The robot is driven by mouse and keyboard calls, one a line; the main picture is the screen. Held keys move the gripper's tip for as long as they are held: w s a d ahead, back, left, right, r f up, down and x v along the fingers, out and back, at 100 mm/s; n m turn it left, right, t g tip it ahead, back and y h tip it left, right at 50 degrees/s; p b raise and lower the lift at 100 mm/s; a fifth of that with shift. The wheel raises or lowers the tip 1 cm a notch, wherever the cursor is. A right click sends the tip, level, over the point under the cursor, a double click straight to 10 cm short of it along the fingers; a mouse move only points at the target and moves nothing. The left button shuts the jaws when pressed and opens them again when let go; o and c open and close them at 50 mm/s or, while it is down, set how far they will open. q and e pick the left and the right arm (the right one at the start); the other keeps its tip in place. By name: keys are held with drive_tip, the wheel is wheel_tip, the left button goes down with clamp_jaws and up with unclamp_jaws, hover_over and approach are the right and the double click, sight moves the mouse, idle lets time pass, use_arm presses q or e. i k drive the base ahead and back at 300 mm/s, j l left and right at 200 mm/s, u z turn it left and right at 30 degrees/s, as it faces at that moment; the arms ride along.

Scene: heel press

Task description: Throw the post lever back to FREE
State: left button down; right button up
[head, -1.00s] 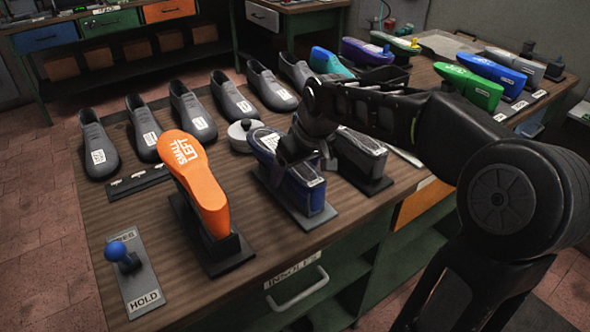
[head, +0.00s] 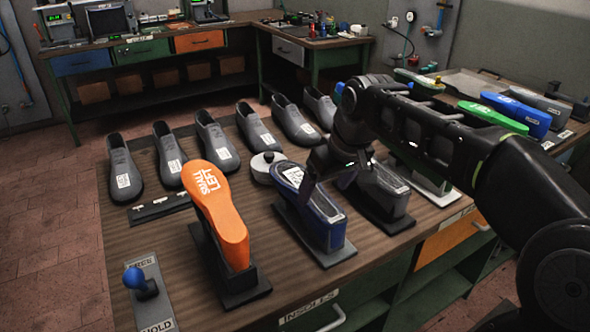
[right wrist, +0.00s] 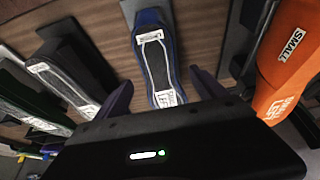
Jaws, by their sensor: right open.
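The post lever (head: 147,289) has a blue knob and stands on a narrow grey plate (head: 160,312) at the table's near left corner in the head view. The plate reads HOLD at its near end; the far label, partly behind the knob, is hard to read. The knob shows toward that far end. My right gripper (head: 325,180) is open and empty, above and beside the blue shoe form (head: 325,222), well to the right of the lever. In the right wrist view the blue shoe form (right wrist: 155,55) shows between my open fingers (right wrist: 160,80). The lever is not visible there.
An orange form (head: 222,215) on a black stand stands between my right gripper and the lever. Several grey shoes (head: 168,155) line the back edge. A round grey lidded tin (head: 266,168) and a black strip (head: 158,208) lie on the table.

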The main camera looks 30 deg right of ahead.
sight(134, 278)
drive_tip(key=k, duration=1)
